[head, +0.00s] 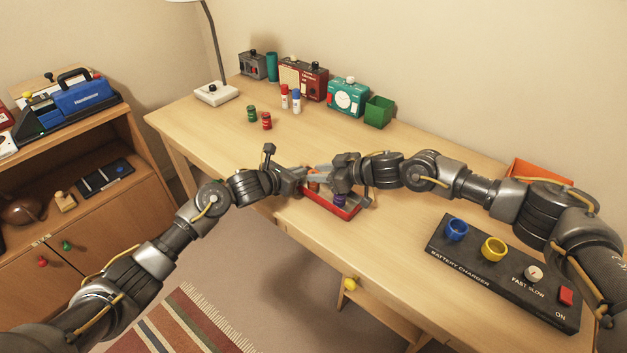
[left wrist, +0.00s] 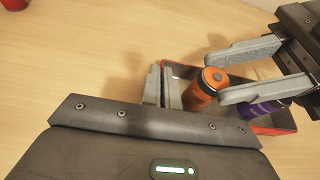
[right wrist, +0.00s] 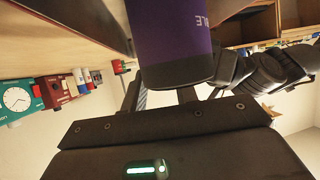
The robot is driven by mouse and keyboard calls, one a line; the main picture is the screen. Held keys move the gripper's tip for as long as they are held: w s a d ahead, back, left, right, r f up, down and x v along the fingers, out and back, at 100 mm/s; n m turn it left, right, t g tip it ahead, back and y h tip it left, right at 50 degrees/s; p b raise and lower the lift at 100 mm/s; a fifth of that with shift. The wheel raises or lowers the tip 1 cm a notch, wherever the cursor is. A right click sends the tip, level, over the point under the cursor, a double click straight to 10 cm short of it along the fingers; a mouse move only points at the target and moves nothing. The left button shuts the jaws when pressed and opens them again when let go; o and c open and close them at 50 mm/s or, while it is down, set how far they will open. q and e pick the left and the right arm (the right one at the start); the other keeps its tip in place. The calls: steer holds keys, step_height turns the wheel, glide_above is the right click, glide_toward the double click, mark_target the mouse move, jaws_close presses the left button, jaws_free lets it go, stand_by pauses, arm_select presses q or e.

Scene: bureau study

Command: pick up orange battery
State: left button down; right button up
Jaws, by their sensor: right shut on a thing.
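The orange battery (left wrist: 205,88) stands in the red tray (left wrist: 291,127), leaning slightly in the left wrist view; in the head view only a bit of it (head: 313,184) shows between my grippers. My right gripper (head: 318,174) has its two fingers on either side of the orange battery's top, shut on it. My left gripper (left wrist: 163,88) is beside the tray's left end, its fingers close together with nothing between them. A purple battery (left wrist: 262,108) is in the tray under my right fingers; close up, it (right wrist: 174,42) hides the right fingertips in the right wrist view.
A black battery charger (head: 480,265) with blue and yellow rings lies at the right. A green bin (head: 379,111) and several devices line the wall. The desk's left middle is clear.

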steer(key=shift+c, duration=0.6)
step_height(320, 180, up, 10)
arm_select(q)
steer(key=c, duration=2.1)
jaws_free()
steer(key=o, duration=0.5)
steer(key=v, duration=1.2)
